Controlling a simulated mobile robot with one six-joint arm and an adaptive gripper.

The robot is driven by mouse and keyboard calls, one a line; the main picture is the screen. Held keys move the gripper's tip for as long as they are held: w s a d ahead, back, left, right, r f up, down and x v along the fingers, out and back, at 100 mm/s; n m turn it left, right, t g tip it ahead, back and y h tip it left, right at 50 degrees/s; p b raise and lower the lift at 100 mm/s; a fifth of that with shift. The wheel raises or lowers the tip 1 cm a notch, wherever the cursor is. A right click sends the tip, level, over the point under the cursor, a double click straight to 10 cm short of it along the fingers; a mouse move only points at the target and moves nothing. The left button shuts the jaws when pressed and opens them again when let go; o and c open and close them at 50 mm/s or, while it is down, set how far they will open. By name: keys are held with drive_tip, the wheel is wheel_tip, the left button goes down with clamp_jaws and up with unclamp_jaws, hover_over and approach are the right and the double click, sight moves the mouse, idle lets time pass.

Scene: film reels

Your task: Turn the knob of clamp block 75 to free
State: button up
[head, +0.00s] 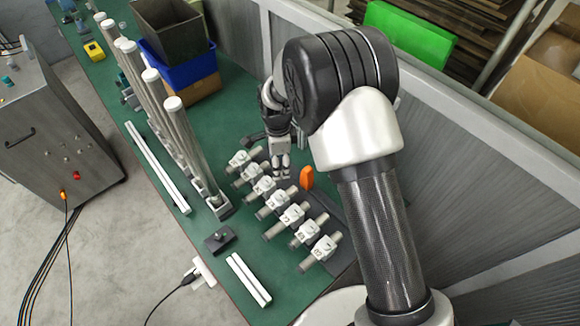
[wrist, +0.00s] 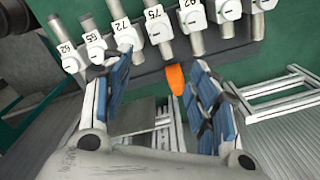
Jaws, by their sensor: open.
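Clamp block 75 (wrist: 158,27) is a white block on a grey rod, in the middle of a row of similar numbered blocks. In the head view it appears to be the middle one (head: 278,199). An orange upright piece (wrist: 176,79) stands in line with block 75, at the dark base bar; it also shows in the head view (head: 306,178). I cannot tell how block 75's knob is set. My gripper (wrist: 160,72) is open and empty, its blue-padded fingers apart on either side of the orange piece in the picture. In the head view my gripper (head: 280,172) hangs over the row's far side.
Neighbouring block 72 (wrist: 126,37) sits close to block 75, leaving narrow gaps. Tall grey posts (head: 178,130) stand left of the row. Blue and grey bins (head: 185,65) stand at the back. White bars (head: 248,280) and a dark block (head: 220,239) lie near the green table's edge.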

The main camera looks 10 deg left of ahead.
sight(280, 195)
drive_tip(key=shift+m, duration=0.3)
drive_tip(key=f, duration=0.9)
drive_tip(key=f+b, duration=0.1)
drive_tip(key=f, duration=0.8)
drive_tip(key=shift+a+f, duration=0.2)
drive_tip(key=shift+f, duration=0.1)
drive_tip(key=c, duration=1.1)
drive_tip(key=shift+o, duration=0.2)
